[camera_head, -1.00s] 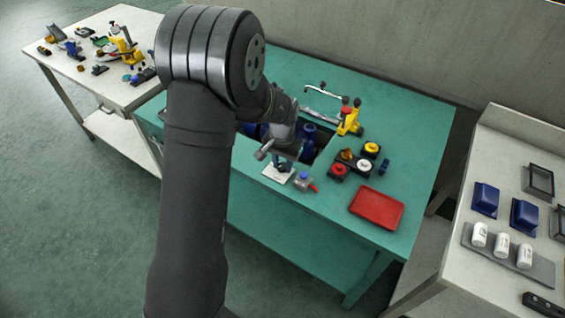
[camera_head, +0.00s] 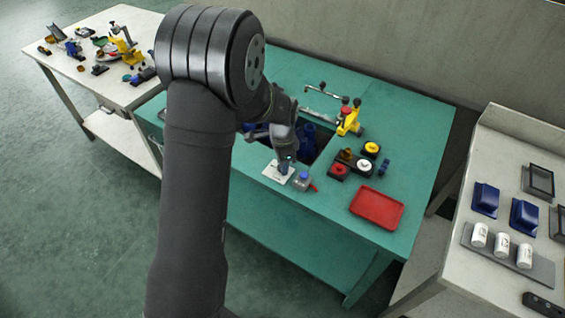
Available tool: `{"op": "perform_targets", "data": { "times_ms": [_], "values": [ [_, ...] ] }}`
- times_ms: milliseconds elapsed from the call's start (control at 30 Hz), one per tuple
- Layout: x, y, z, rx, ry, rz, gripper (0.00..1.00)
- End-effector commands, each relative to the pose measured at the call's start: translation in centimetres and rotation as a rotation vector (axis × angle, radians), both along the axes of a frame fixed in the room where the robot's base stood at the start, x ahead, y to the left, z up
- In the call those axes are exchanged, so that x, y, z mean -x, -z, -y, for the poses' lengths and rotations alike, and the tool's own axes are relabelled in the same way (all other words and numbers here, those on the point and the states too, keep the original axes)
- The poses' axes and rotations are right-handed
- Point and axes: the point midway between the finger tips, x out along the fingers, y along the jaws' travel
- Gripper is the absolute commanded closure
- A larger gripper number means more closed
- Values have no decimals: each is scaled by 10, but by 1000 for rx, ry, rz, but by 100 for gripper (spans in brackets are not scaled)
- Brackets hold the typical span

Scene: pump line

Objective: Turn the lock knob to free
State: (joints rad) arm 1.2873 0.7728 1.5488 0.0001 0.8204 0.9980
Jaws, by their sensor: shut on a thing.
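The lock knob appears to be the small part on a white square plate (camera_head: 271,175) at the front edge of the green bench. My gripper (camera_head: 285,165) points down over this plate and is shut on the knob. The jaws cover most of the knob, so which way it is turned cannot be told.
Just right of the plate is a small grey block with a blue top (camera_head: 302,180) and red lever. Behind is a bench opening with a blue pump body (camera_head: 307,138). Push-buttons (camera_head: 364,165), a yellow bracket (camera_head: 349,122) and a red tray (camera_head: 377,208) stand farther right.

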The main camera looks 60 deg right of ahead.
Motion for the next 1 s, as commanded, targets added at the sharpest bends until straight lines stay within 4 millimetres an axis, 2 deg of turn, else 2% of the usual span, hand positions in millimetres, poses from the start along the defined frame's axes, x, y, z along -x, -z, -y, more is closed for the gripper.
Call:
{"op": "perform_targets", "data": {
  "times_ms": [300,733,767,833,867,1000],
  "values": [
    [0,-1,1,2,80,1,92],
    [0,-1,1,2,87,1,92],
    [0,-1,1,2,87,1,66],
    [0,-1,1,2,87,1,52],
    [0,0,1,2,87,1,48],
    [0,0,0,1,86,0,48]
  ]
}}
